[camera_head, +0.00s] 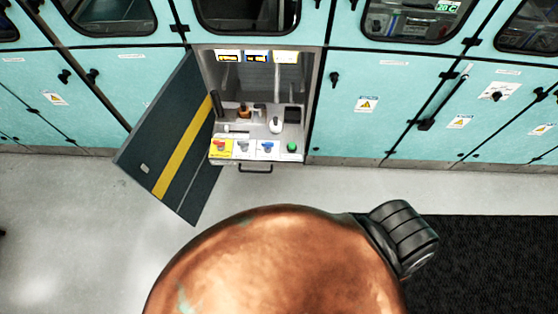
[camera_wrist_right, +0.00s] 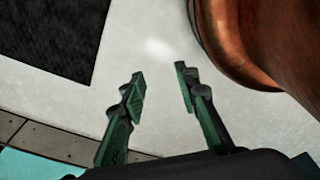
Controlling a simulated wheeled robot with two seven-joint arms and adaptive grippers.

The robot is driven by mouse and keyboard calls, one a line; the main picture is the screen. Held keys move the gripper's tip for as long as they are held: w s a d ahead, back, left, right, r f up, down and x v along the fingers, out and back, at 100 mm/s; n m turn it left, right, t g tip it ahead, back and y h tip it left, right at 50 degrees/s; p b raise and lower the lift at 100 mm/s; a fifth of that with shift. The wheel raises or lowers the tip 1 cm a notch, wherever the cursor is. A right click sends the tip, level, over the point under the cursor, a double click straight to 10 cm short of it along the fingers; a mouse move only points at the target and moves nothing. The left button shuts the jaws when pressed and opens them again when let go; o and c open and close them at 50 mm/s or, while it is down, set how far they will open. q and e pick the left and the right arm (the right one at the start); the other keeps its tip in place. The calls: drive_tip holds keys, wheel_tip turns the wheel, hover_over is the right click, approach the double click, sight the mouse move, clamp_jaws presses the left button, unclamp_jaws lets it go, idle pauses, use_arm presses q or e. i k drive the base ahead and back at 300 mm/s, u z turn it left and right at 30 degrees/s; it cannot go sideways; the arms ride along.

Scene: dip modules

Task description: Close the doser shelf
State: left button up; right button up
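The doser shelf (camera_head: 240,158) is a light tray with a dark handle (camera_head: 256,170) on its front, in an open cabinet bay in the teal wall in the head view. It appears pulled out somewhat past the wall line. Bottles and a row of coloured knobs are on it. The dark cabinet door (camera_head: 185,125) with a yellow stripe stands swung open to the left. My right gripper (camera_wrist_right: 160,85) shows in the right wrist view with its fingers apart and nothing between them, above the light floor. My left gripper is not in view.
A large copper-coloured rounded body (camera_head: 275,265) fills the bottom of the head view. A dark mat (camera_head: 490,255) lies at the lower right. Light floor (camera_head: 330,190) lies clear in front of the cabinets. The open door juts out left of the shelf.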

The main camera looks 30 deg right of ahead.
sight(291, 116)
drive_tip(key=z, duration=0.9)
